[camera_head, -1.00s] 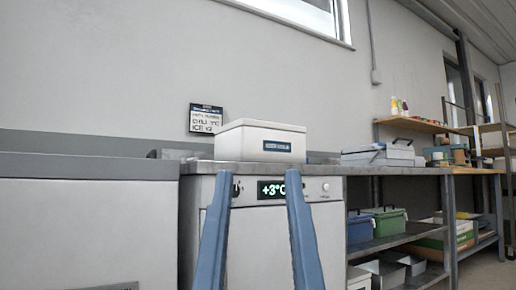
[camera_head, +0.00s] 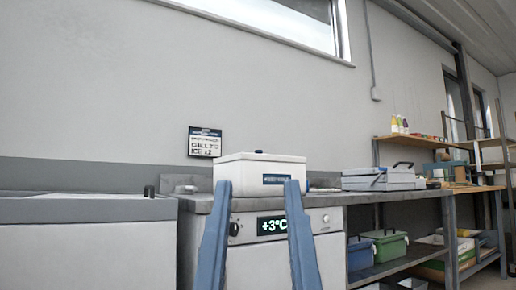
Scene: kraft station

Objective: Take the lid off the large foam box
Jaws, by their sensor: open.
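The large foam box (camera_head: 262,170) is white with a dark blue label on its front, and stands on the grey counter top. Its lid (camera_head: 240,157) appears to be on, with a small dark blue knob (camera_head: 259,152) at the top. My gripper (camera_head: 258,183) shows as two blue fingers, open and empty, rising from the bottom of the picture. The fingertips overlap the lower left and right of the box front in the picture. I cannot tell how far they are from it.
Under the counter is a unit with a +3°C display (camera_head: 271,224). A freezer-like chest (camera_head: 80,207) stands to the left. A grey case (camera_head: 380,179) lies on the counter to the right, with blue and green bins (camera_head: 390,246) on the shelf below.

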